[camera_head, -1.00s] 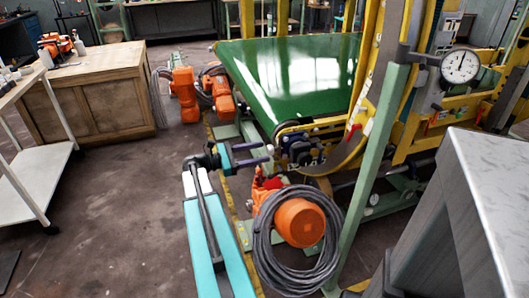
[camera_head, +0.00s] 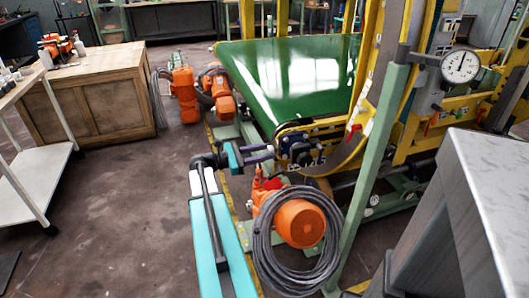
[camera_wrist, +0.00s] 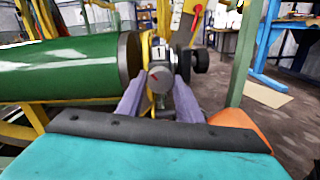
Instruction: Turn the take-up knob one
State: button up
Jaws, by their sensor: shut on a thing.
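The take-up knob (camera_wrist: 160,79) is a round grey knob with a red mark on its face, below a plate marked "1". In the wrist view it sits between the two purple-grey fingers of my gripper (camera_wrist: 158,102), which are closed in on it from both sides. In the head view my gripper (camera_head: 262,156) reaches right to the dark block (camera_head: 298,152) at the end of the green belt (camera_head: 285,80). The knob itself is hard to make out there.
An orange motor (camera_head: 300,223) with a coiled grey cable (camera_head: 268,256) lies just below my gripper. A green post (camera_head: 365,175) with a dial gauge (camera_head: 460,66) stands to the right.

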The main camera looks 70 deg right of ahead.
jog(key=shift+m, duration=2.5)
jog(key=o, duration=1)
jog(key=shift+o, duration=0.2)
jog(key=v, duration=1.4)
jog(key=shift+r, duration=0.1)
